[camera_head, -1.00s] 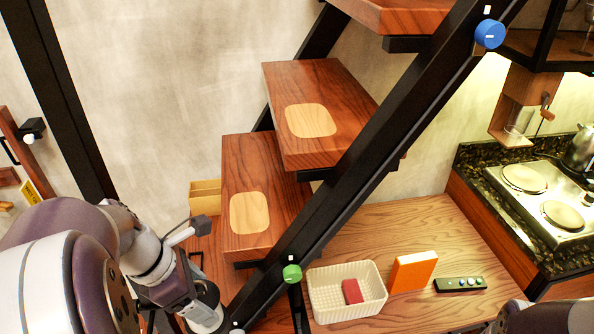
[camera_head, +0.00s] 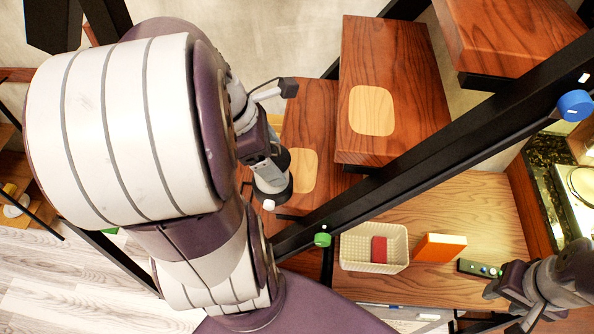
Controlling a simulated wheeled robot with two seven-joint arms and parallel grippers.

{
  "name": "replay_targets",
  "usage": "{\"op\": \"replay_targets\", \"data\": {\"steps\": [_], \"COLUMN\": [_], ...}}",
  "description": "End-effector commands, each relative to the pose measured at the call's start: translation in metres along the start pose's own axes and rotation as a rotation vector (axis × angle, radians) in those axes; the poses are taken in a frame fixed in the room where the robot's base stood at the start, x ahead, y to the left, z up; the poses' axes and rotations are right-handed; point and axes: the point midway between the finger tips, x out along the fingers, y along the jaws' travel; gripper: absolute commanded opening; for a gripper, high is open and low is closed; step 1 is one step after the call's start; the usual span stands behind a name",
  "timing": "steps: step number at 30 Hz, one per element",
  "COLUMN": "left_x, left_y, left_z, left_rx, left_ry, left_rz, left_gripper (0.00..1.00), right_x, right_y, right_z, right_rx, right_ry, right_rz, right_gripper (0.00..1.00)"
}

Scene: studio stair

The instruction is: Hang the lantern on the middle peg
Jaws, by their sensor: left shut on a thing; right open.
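My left arm fills the left of the head view. My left gripper (camera_head: 268,172) is over the lower wooden stair treads. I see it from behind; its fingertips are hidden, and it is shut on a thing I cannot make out. I cannot clearly identify the lantern. A green knob (camera_head: 322,240) and a blue knob (camera_head: 575,105) sit on the black sloping stair beam (camera_head: 425,145). I cannot tell which, if any, is the middle peg. My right gripper (camera_head: 512,323) is open at the lower right, beyond the orange block, with nothing seen in it.
A cream basket (camera_head: 355,264) with a red block (camera_head: 379,250) stands on the wooden surface (camera_head: 455,212) below the beam. An orange block (camera_head: 439,247) and a dark panel with buttons (camera_head: 479,268) are right of it. Wooden treads (camera_head: 385,60) rise to the right.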

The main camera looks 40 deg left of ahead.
Motion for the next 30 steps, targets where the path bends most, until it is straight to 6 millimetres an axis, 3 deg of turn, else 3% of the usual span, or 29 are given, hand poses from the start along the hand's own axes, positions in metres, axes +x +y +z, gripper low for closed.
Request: {"op": "replay_targets", "data": {"steps": [2,5,9,13,18,21,24,30], "left_x": [0.005,0.027,0.061,0.081,0.091,0.107,0.113,0.121], "left_y": [0.003,0.018,0.055,0.083,0.100,0.100,0.100,0.101], "left_z": [0.000,0.001,0.010,0.020,0.027,0.021,0.018,0.015], "left_rx": [0.001,0.004,0.004,0.002,-0.001,-0.003,-0.003,0.000], "left_ry": [0.000,0.000,0.000,0.000,0.000,0.000,0.000,0.000], "left_rz": [-0.001,-0.003,-0.003,-0.002,-0.001,-0.003,-0.004,0.001], "left_gripper": [0.42,0.42,0.42,0.42,0.42,0.42,0.42,0.42], "right_x": [0.006,0.030,0.065,0.082,0.087,0.089,0.071,0.074], "right_y": [0.000,0.000,0.000,0.000,0.000,0.000,0.000,0.000], "right_z": [0.000,0.003,0.007,0.009,0.010,0.010,0.008,0.008], "right_rx": [0.000,0.000,0.000,0.000,0.000,0.000,0.000,0.000], "right_ry": [0.000,0.001,0.000,0.000,0.001,0.001,0.001,0.001], "right_rz": [0.000,0.000,0.000,0.000,0.000,0.000,0.000,0.000], "right_gripper": [0.43,0.43,0.43,0.43,0.43,0.43,0.43,0.43]}}
